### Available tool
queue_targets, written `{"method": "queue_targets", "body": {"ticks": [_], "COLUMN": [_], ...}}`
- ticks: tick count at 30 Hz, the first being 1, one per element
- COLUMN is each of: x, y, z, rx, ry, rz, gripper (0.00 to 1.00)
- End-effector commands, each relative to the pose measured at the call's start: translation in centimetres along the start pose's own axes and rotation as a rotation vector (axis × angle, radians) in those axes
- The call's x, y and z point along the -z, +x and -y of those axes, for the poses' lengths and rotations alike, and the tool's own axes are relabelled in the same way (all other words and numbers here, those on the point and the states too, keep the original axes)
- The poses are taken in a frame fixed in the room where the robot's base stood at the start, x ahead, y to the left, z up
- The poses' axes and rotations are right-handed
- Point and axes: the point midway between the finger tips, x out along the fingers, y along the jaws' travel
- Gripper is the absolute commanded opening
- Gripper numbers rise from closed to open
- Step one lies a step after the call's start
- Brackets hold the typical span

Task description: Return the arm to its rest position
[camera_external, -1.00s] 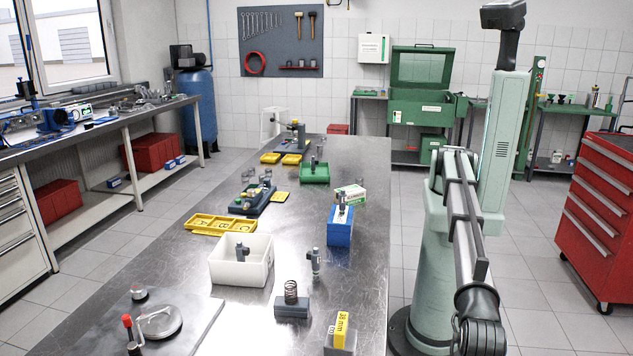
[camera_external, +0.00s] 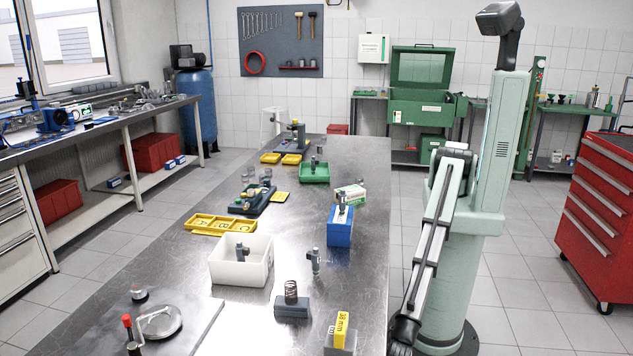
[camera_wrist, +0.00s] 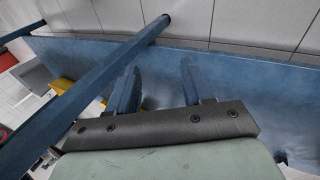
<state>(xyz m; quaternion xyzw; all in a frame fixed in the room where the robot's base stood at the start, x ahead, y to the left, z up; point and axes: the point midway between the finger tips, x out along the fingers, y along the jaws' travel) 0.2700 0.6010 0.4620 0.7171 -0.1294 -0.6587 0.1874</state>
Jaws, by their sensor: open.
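My arm shows at the right of the outside view, beside the right edge of the steel workbench (camera_external: 330,210). Its forearm slopes down and left to a dark end at the bottom of the picture, where my gripper is cut off or hidden. In the wrist view my gripper (camera_wrist: 158,82) has its two fingers apart, with nothing held between them. Behind the fingers lies a long bluish surface (camera_wrist: 240,85), and a bluish bar (camera_wrist: 85,90) crosses on the left. I cannot tell whether the fingers touch either one.
On the bench near my arm stand a grey block with a yellow top (camera_external: 341,333), a grey block with a spring (camera_external: 292,304), a blue box (camera_external: 340,228) and a white bin (camera_external: 241,262). A red tool cabinet (camera_external: 600,220) stands right. Floor between is clear.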

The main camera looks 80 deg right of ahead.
Motion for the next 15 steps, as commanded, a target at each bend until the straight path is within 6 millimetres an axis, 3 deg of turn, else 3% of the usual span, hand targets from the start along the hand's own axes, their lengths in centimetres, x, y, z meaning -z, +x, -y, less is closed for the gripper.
{"method": "queue_targets", "body": {"ticks": [1,6,8,15], "x": [-0.4,-1.4,-1.7,-3.7], "y": [2.3,8.3,10.2,15.4], "z": [-2.6,-9.9,-12.9,-26.6], "rx": [-0.046,-0.195,-0.249,-0.455], "ry": [0.053,0.234,0.297,0.523], "rz": [0.005,0.007,0.006,0.025], "gripper": [0.51,0.51,0.51,0.51]}}
